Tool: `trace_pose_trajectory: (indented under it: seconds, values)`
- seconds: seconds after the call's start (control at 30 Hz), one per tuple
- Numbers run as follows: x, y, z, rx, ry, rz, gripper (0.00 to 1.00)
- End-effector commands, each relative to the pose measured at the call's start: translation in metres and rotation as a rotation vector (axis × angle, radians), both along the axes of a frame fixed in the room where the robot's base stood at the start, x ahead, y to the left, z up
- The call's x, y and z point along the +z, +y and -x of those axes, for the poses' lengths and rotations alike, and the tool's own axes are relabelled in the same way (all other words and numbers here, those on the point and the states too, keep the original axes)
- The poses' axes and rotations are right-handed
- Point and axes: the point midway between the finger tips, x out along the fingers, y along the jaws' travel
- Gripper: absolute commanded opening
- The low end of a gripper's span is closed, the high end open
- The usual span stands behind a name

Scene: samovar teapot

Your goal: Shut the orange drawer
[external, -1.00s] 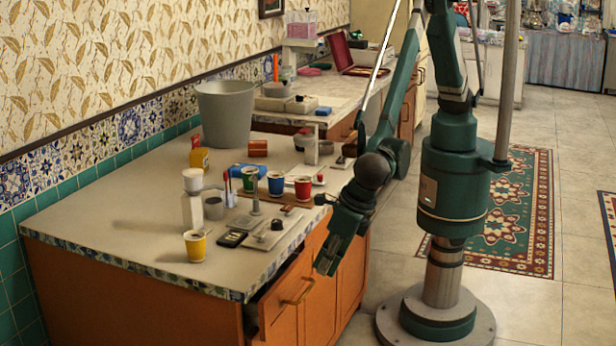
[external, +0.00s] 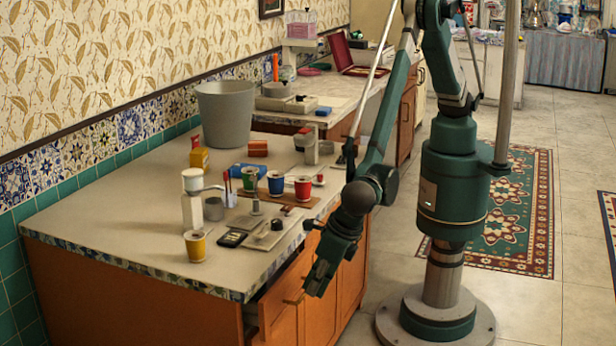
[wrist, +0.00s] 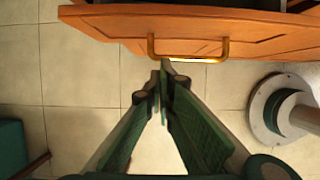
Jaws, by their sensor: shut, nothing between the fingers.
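My gripper (external: 317,284) is in front of the drawer, by the right end of the handle. In the wrist view my gripper (wrist: 162,80) has its fingertips together, empty, just below the handle. I cannot tell whether they touch it.
The counter top (external: 110,235) above the drawer holds a yellow cup (external: 195,246), a dark phone-like item (external: 231,239), several more cups and a grey bucket (external: 224,115). The tiled floor (wrist: 75,80) below the drawer front is clear. My round base stands at the right.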

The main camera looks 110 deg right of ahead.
Motion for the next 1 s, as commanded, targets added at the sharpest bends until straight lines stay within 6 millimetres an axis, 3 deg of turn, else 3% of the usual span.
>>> trace_pose_trajectory:
  seconds: [0.13,0.5,1.0]
  values:
    - [-0.023,-0.006,-0.006,0.000,0.000,0.000,0.00]
    - [-0.020,-0.031,-0.031,0.000,0.000,0.000,0.00]
    - [-0.020,-0.036,-0.036,-0.001,0.000,0.000,0.00]
